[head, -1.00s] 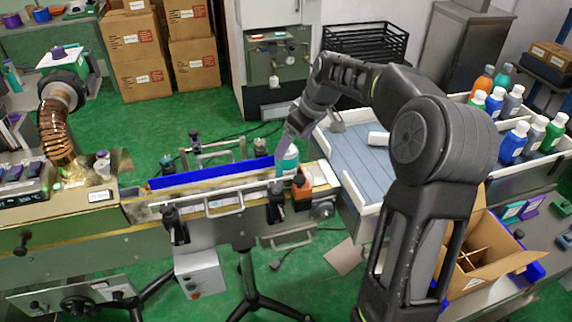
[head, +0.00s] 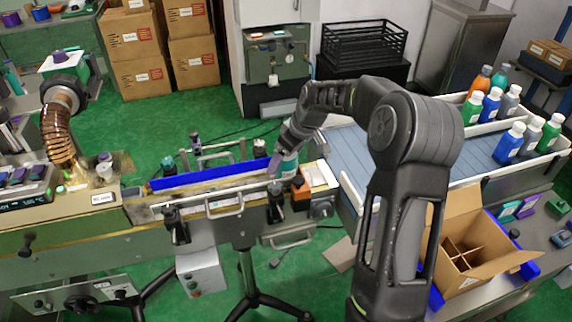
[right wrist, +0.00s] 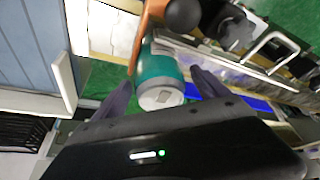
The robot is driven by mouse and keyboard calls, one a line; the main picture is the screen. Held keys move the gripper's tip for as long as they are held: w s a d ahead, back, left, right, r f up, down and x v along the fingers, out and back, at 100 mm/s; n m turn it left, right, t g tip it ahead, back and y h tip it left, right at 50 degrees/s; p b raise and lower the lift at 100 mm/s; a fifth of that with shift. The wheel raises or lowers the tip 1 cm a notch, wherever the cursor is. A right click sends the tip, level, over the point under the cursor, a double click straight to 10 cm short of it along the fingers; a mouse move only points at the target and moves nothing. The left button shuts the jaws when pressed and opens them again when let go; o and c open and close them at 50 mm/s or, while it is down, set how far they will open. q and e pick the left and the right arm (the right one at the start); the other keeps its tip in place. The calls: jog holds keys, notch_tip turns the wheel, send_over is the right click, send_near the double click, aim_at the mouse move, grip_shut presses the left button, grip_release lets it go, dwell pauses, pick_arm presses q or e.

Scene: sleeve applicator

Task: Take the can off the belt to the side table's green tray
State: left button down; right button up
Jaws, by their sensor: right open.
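The teal can (head: 290,165) with a white end stands at the right end of the narrow belt (head: 225,188), partly hidden by my gripper. It also shows in the right wrist view (right wrist: 158,68), its pale end facing the camera. My right gripper (head: 280,162) is open, its dark fingers (right wrist: 163,92) on either side of the can. I cannot tell whether they touch it. My left gripper is not in view. I cannot make out a green tray.
A blue guide rail (head: 210,177) runs along the belt's far side. An orange block (head: 301,192) sits close beside the can. A wide grey conveyor (head: 358,160) with several bottles lies to the right. An open carton (head: 468,252) stands at lower right.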

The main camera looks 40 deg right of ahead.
dwell(0.5)
grip_shut()
dwell(0.8)
jog(key=shift+r, duration=0.15)
notch_tip(320, 180, up, 10)
jog(key=p, duration=0.6)
